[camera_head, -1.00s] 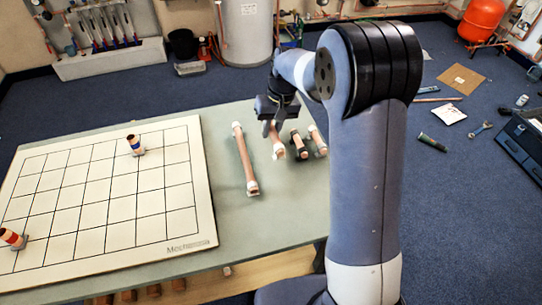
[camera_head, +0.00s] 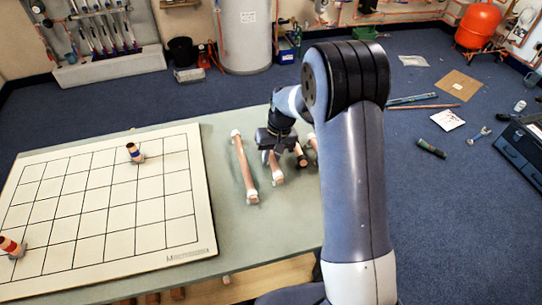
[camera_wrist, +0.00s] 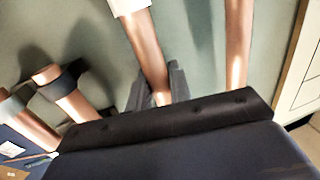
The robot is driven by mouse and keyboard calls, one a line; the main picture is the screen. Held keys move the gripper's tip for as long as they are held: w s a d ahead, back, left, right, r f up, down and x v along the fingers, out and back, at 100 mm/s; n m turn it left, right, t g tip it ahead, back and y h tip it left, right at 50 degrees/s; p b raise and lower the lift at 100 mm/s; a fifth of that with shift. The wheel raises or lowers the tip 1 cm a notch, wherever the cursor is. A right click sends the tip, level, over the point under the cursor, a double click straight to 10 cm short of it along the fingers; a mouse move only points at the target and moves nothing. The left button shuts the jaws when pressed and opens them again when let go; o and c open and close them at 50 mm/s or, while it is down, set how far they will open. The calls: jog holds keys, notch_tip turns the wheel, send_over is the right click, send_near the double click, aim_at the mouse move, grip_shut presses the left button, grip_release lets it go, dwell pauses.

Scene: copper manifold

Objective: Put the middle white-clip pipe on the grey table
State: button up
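The middle white-clip pipe (camera_head: 275,168), copper with white clips, is in my gripper (camera_head: 272,148) over the grey-green table (camera_head: 230,230). In the wrist view the pipe (camera_wrist: 147,42) runs between the grey fingers (camera_wrist: 160,92), a white clip at its far end. The fingers sit close along both its sides and look shut on it. A shadow apart from it suggests it is slightly above the table. The longer white-clip pipe (camera_head: 243,165) lies to its left. To its right are a black-clip pipe (camera_head: 300,156) and another white-clip pipe (camera_head: 314,145), partly hidden by my arm.
A white gridded board (camera_head: 110,200) covers the table's left part, with a blue-banded fitting (camera_head: 134,153) and a red-banded fitting (camera_head: 12,247) on it. Bare table shows in front of the pipes. Tools and a toolbox (camera_head: 522,150) lie on the blue floor at right.

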jog(key=o, duration=0.4)
jog(key=shift+o, duration=0.2)
jog(key=shift+r, duration=0.1)
notch_tip(320, 180, up, 12)
jog(key=d, duration=0.2)
jog(key=shift+w+d, duration=0.15)
jog(key=shift+w, duration=0.1)
